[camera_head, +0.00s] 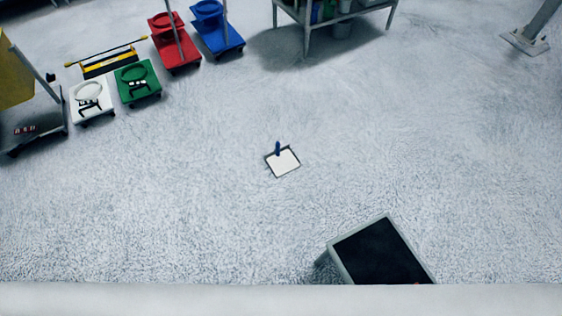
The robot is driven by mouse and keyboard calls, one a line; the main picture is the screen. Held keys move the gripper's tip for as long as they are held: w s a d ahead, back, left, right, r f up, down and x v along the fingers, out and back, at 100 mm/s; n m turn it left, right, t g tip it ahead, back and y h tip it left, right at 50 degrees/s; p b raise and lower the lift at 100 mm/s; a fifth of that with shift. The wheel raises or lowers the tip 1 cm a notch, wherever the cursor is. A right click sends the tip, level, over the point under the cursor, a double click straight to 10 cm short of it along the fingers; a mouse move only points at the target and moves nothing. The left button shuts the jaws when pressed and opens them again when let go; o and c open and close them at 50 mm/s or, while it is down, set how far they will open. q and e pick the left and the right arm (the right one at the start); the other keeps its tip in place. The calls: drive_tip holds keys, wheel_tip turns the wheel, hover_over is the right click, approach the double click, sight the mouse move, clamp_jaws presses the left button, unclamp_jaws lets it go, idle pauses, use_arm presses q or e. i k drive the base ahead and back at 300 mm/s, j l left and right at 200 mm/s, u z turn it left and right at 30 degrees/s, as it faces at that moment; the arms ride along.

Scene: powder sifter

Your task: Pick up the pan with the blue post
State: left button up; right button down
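The pan (284,162) lies on the floor near the middle of the view. It is a small white square with a dark rim. A short blue post (278,148) stands up at its far edge. Neither of my grippers shows in this view, and nothing touches the pan.
A low stand with a black top (382,252) is at the lower right, partly cut off by a pale band. Red (175,50), blue (218,36), green (137,82) and white (91,101) carts stand at upper left. A metal shelf (345,14) is at the top. The floor around the pan is clear.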

sight(282, 160)
drive_tip(key=z, duration=0.95)
drive_tip(key=i+j+z, duration=0.25)
drive_tip(key=j+z, duration=0.25)
drive_tip(key=j, duration=0.2)
drive_tip(key=i+j+z, duration=0.1)
drive_tip(key=j+z, duration=0.4)
drive_tip(key=j, duration=0.2)
drive_tip(key=j+z, duration=0.5)
drive_tip(key=j, duration=0.25)
